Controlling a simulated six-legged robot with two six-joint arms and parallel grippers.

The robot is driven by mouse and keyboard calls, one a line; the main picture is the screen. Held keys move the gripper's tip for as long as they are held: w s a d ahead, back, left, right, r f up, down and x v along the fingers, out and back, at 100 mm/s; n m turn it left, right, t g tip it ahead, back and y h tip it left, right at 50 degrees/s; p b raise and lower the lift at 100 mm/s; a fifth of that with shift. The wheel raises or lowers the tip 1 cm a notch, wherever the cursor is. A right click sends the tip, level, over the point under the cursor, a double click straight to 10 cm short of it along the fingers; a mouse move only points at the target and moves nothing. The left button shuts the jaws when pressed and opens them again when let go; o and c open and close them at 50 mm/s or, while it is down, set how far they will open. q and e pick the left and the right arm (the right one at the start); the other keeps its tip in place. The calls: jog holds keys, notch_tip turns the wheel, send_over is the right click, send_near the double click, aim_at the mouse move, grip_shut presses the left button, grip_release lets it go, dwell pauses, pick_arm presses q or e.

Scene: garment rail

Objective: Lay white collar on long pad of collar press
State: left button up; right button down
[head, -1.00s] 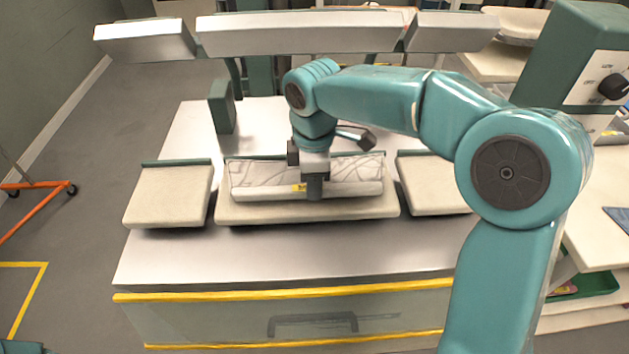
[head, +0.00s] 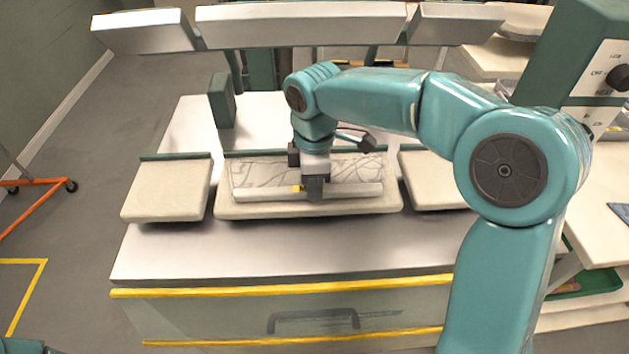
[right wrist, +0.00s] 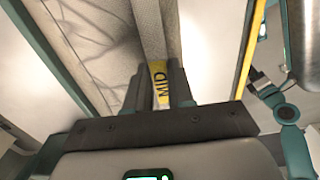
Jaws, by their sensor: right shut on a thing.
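The white collar (head: 265,175) lies along the long middle pad (head: 235,211) of the collar press, its rolled front edge parallel to the pad's front. Its main part looks creased. My right gripper (head: 314,190) points down at the middle of the front edge and is shut on the collar there. In the right wrist view the fingers (right wrist: 165,88) are on either side of the rolled edge, beside a yellow tag (right wrist: 159,84) reading "MID". The collar (right wrist: 95,45) also shows there, stretching away to the left.
Two shorter pads flank the long one, left (head: 168,190) and right (head: 432,180). Raised metal press heads (head: 300,28) hang behind and above. A green box with a dial (head: 605,70) stands at right. The steel top (head: 290,248) in front is bare.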

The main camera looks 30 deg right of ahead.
jog(key=shift+f, duration=0.15)
jog(key=c, duration=0.9)
grip_release()
notch_tip(320, 180, up, 16)
jog(key=p, duration=0.3)
jog(key=shift+r, duration=0.2)
